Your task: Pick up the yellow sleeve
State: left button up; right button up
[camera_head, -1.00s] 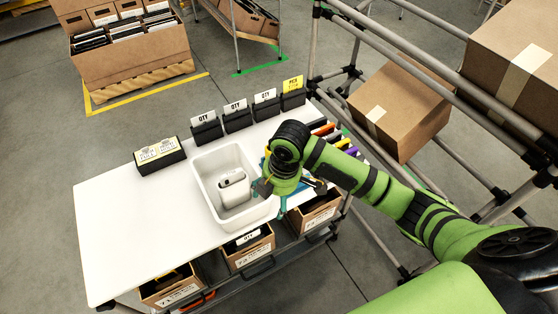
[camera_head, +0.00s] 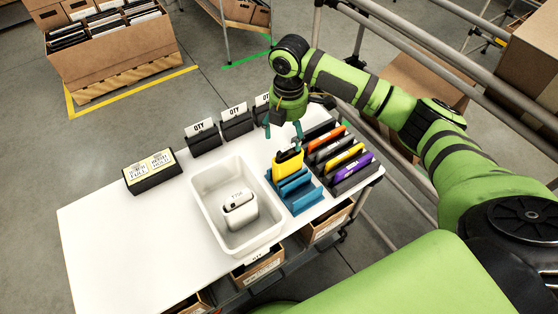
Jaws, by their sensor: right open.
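A yellow sleeve (camera_head: 288,164) with a dark top edge stands upright in the blue slotted rack (camera_head: 299,203). A second yellow item (camera_head: 344,158) stands in the dark slotted rack (camera_head: 346,185) to the right, between an orange and a purple one. My right gripper (camera_head: 283,133) points down above and slightly behind the sleeve in the blue rack. Its two fingers are spread, with nothing between them, and appear clear of the sleeve. My left gripper is not in view.
A white bin (camera_head: 204,198) holding a pale device (camera_head: 239,210) stands left of the blue rack. Black QTY holders (camera_head: 236,122) and a labelled black block (camera_head: 151,171) line the back. The white table (camera_head: 115,240) is bare at left. A metal-tube rack with cartons stands at right.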

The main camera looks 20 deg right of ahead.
aim_at(286, 148)
jog(key=f+b, duration=0.1)
jog(key=w+f+b, duration=0.1)
jog(key=f, duration=0.3)
jog(key=shift+w+b, duration=0.3)
jog(key=shift+b, duration=0.1)
jog(key=shift+s+f+b, duration=0.4)
jog(key=shift+f+b, duration=0.45)
jog(key=shift+b, duration=0.25)
jog(key=shift+s+f+b, duration=0.15)
jog(key=shift+f+b, duration=0.1)
jog(key=shift+b, duration=0.05)
jog(key=f, duration=0.5)
jog(key=f+p, duration=0.1)
jog(key=f, duration=0.1)
jog(key=shift+w+d+f, duration=0.15)
jog(key=shift+w+d, duration=0.2)
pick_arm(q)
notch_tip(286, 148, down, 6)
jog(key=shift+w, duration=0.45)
pick_arm(e)
jog(key=shift+c, duration=0.5)
jog(key=c, duration=1.5)
